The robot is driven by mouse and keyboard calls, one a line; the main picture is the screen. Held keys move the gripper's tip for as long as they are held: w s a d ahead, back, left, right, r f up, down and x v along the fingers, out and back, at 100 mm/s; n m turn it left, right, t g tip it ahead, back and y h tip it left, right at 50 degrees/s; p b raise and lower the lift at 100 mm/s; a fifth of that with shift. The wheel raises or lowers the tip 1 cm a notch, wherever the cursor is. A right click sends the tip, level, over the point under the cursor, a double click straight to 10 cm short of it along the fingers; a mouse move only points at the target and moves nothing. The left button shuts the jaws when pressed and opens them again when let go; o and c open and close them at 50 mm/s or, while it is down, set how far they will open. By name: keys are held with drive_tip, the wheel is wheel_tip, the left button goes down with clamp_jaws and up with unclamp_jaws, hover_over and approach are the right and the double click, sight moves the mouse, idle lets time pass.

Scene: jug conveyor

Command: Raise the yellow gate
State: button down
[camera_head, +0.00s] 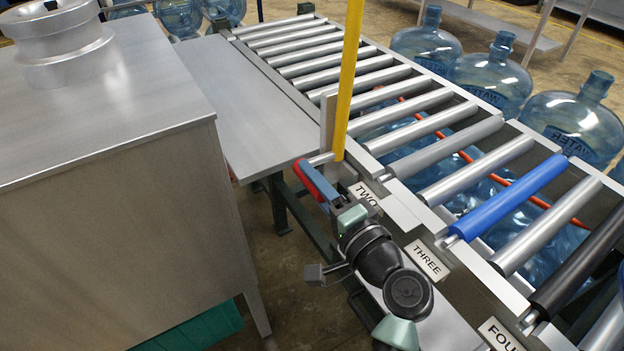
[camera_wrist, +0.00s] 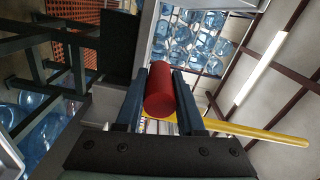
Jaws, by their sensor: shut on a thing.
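The yellow gate (camera_head: 347,85) is a long yellow bar standing nearly upright at the near side of the roller conveyor, beside the label TWO. Its top runs out of the head view. A red handle (camera_head: 309,174) sits at its lower end. My gripper (camera_head: 323,188) is at this handle, with its blue fingers on either side of it. In the wrist view the red handle (camera_wrist: 160,92) lies between the two fingers of my gripper (camera_wrist: 170,75), which is shut on it. The yellow bar (camera_wrist: 255,133) shows behind, running to the right.
The conveyor (camera_head: 290,45) has grey rollers, a blue roller (camera_head: 508,197) and a black roller (camera_head: 580,255). Several blue water jugs (camera_head: 425,45) stand beyond it. A metal cabinet (camera_head: 120,200) and a flat metal table (camera_head: 235,100) stand left of my gripper.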

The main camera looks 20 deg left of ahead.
drive_tip(key=c, duration=0.5)
unclamp_jaws()
drive_tip(key=shift+f, duration=0.1)
drive_tip(key=shift+d, duration=0.15)
drive_tip(key=p+v, duration=0.1)
drive_tip(key=v, duration=1.1)
drive_tip(key=shift+s+d+p, duration=0.25)
drive_tip(key=shift+s+p, duration=0.05)
drive_tip(key=shift+s, duration=0.05)
drive_tip(key=shift+w, duration=0.1)
